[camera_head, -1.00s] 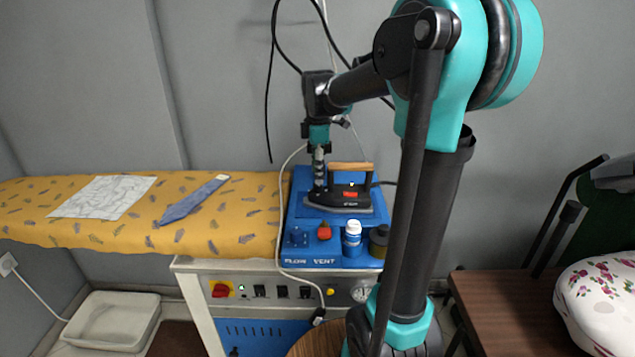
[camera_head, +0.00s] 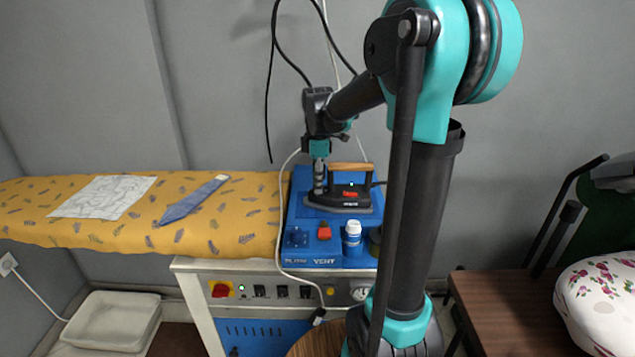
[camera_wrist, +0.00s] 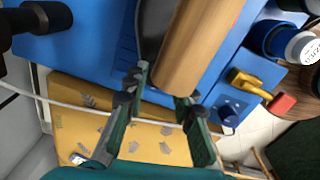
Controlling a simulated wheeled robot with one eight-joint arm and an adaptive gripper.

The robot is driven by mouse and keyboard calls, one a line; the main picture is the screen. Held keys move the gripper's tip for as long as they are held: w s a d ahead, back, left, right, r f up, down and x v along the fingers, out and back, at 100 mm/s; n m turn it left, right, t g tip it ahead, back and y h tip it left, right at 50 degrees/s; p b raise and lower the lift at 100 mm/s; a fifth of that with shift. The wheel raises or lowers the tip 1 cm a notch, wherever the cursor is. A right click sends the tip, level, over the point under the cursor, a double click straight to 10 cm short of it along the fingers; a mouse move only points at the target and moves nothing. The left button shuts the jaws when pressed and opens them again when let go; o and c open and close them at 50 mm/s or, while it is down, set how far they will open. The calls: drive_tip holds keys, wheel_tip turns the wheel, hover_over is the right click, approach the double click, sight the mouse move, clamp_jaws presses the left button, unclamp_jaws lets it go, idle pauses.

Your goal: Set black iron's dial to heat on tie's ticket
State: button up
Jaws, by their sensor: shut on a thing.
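The black iron (camera_head: 345,197) stands on a blue rest plate, its wooden handle (camera_head: 350,167) on top; the handle also shows in the wrist view (camera_wrist: 205,40). My gripper (camera_head: 318,190) points straight down at the iron's left end, its tips below handle level. In the wrist view its fingers (camera_wrist: 162,88) are apart, one each side of the handle's near end. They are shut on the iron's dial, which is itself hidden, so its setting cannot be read. The blue tie (camera_head: 192,201) lies on the yellow board with a pale ticket (camera_head: 222,177) at its upper end, too small to read.
The blue station (camera_head: 300,220) also holds a white-capped bottle (camera_head: 352,240), a red knob (camera_head: 324,232) and a dark jar partly behind my arm. A white cord hangs just left of my gripper. A patterned white sheet (camera_head: 105,197) lies on the yellow board (camera_head: 240,225).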

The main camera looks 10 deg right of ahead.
clamp_jaws()
drive_tip(key=shift+m, duration=0.3)
drive_tip(key=m, duration=0.2)
drive_tip(key=shift+m, duration=2.5)
drive_tip(key=o, duration=1)
unclamp_jaws()
drive_tip(key=shift+c, duration=0.2)
